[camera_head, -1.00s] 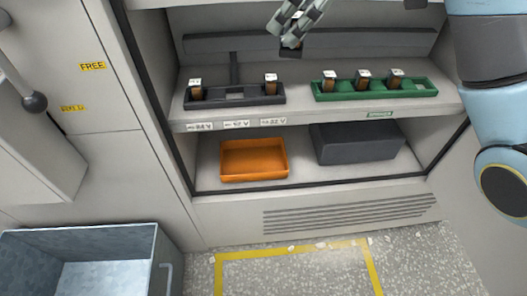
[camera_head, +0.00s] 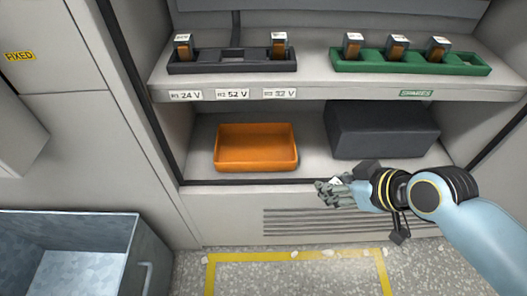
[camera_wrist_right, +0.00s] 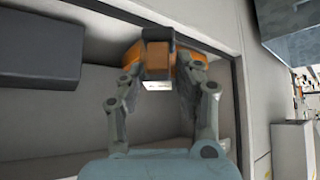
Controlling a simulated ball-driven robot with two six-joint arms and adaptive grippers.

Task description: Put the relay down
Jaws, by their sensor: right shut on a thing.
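My right gripper (camera_head: 326,190) reaches in from the right, in front of the lower shelf's front edge. In the right wrist view (camera_wrist_right: 157,95) its fingers are shut on a relay (camera_wrist_right: 157,62), an orange-brown and dark block with a white face. In the head view the fingers mostly hide this relay. The orange bin (camera_head: 256,170) sits on the lower shelf, left of and behind the gripper; its orange also shows behind the relay in the wrist view. No relay is seen inside the bin. My left gripper is out of view.
On the upper shelf, a dark tray (camera_head: 220,68) holds two relays with a bare middle, and a green tray (camera_head: 460,69) holds three. A dark box (camera_head: 382,133) stands right of the bin. A grey open container (camera_head: 140,262) stands lower left.

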